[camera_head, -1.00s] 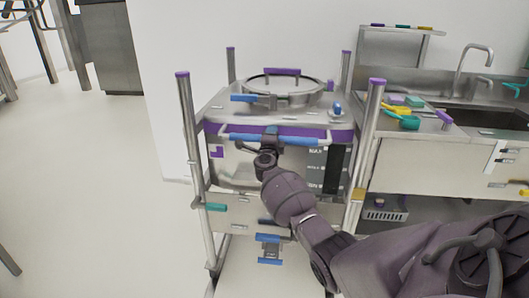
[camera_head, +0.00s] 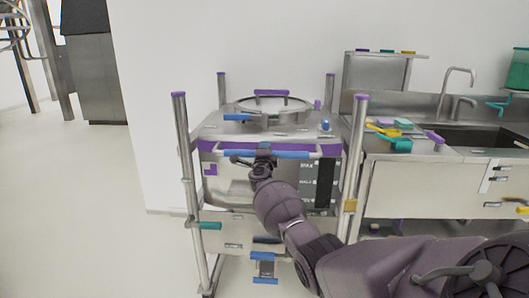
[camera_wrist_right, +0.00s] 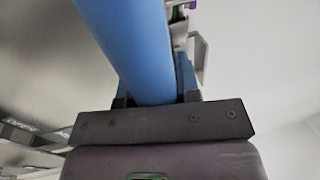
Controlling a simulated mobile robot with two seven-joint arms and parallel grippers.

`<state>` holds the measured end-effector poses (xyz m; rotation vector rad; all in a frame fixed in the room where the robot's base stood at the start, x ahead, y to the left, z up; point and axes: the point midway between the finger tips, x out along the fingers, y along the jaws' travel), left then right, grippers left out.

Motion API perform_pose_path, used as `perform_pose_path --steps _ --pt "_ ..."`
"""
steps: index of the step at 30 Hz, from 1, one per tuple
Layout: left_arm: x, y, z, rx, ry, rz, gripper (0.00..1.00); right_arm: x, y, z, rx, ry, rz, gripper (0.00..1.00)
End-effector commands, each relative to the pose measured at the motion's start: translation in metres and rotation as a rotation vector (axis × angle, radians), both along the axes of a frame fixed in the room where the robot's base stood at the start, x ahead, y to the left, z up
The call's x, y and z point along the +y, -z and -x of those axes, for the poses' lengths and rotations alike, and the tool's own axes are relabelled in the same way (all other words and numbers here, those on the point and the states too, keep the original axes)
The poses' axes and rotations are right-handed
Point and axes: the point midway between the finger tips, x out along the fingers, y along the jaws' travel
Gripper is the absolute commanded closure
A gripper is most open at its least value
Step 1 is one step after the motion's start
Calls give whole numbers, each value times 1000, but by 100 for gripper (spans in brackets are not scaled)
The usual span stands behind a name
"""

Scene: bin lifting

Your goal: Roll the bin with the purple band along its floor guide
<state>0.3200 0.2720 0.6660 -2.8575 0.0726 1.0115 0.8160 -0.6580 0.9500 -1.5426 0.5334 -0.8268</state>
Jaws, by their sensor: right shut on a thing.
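The steel bin with the purple band (camera_head: 212,148) stands in the middle of the head view, between tall posts with purple caps. It has a round lid (camera_head: 285,106) on top and a blue bar handle (camera_head: 300,155) across its front. My right gripper (camera_head: 264,152) is shut on this handle near its middle. In the right wrist view the blue bar (camera_wrist_right: 125,40) runs between the fingers of the right gripper (camera_wrist_right: 155,90). My right arm hides part of the bin's front. I cannot make out a floor guide. My left gripper is not in view.
A steel sink counter (camera_head: 415,185) stands close to the bin's right, with yellow and teal items (camera_head: 395,133) on it. A dark grey cabinet (camera_head: 88,65) is at the back left. A white wall (camera_head: 280,30) is behind the bin. The floor on the left (camera_head: 80,210) is clear.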

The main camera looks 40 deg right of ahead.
Motion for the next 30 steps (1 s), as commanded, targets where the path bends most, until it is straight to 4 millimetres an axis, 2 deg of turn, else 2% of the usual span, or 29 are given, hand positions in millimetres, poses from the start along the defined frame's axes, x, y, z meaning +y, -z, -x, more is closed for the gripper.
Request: perform_pose_path --steps 1,2,6,14,19,30 --pt "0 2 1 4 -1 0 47 -1 8 2 10 3 -5 100" --pt "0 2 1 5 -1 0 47 -1 8 2 10 3 -5 66" --pt "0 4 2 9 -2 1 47 -1 7 1 9 2 -3 45" --pt "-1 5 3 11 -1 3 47 0 3 1 4 0 -2 44" --pt "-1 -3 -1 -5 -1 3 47 7 1 6 -1 0 -2 44" --pt "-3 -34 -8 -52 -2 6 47 52 10 46 -3 0 -4 44"
